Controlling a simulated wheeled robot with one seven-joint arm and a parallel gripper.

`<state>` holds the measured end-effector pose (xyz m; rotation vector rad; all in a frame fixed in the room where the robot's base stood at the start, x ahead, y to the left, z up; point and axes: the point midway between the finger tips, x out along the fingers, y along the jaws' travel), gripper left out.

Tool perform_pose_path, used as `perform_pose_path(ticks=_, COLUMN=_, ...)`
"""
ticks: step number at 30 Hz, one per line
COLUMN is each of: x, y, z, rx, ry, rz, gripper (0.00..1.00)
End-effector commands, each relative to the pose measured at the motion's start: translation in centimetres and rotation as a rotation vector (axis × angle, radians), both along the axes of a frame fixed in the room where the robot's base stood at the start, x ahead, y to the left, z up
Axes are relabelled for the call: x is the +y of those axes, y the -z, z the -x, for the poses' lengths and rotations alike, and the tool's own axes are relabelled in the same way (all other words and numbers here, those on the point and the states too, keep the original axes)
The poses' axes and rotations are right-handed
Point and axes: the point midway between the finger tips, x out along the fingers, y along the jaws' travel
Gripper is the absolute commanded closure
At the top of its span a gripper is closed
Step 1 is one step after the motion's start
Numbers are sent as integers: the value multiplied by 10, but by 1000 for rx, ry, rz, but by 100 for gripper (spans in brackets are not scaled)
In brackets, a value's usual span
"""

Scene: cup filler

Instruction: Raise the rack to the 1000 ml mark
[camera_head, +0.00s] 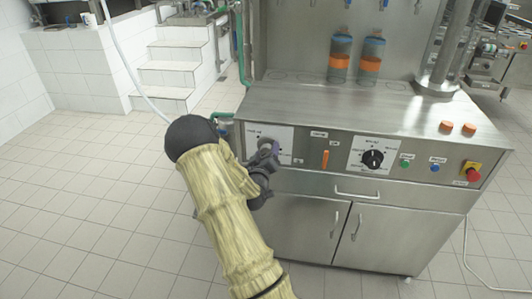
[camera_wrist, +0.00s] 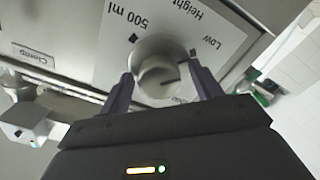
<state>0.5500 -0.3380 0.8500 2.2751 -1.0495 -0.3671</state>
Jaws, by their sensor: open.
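The height knob (camera_wrist: 158,72) is a pale round dial on a white plate (camera_wrist: 110,45) marked "Height", "Low" and "500 ml". A dark line on the knob shows, but I cannot tell for certain which mark it points at. A 1000 ml mark is not readable. My gripper (camera_wrist: 160,75) is open, with one dark finger on each side of the knob; contact cannot be told. In the head view, my gripper (camera_head: 268,150) is at the panel's left end and mostly covers the knob. I cannot clearly make out the rack.
Right of the height plate are an orange lever (camera_head: 325,159), a black dial (camera_head: 372,159), small green and blue buttons, and a red stop button (camera_head: 470,172). Two blue-and-orange bottles (camera_head: 341,56) stand on the steel machine (camera_head: 300,100). Tiled floor is clear at the left.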

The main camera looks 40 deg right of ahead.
Motion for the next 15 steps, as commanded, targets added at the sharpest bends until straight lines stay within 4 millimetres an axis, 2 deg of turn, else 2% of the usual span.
perform_pose_path(ticks=8, x=-1, y=0, z=-1, rx=0, ry=0, rz=0, gripper=36)
perform_pose_path(ticks=15, x=-1, y=0, z=-1, rx=0, ry=-1, rz=0, gripper=80)
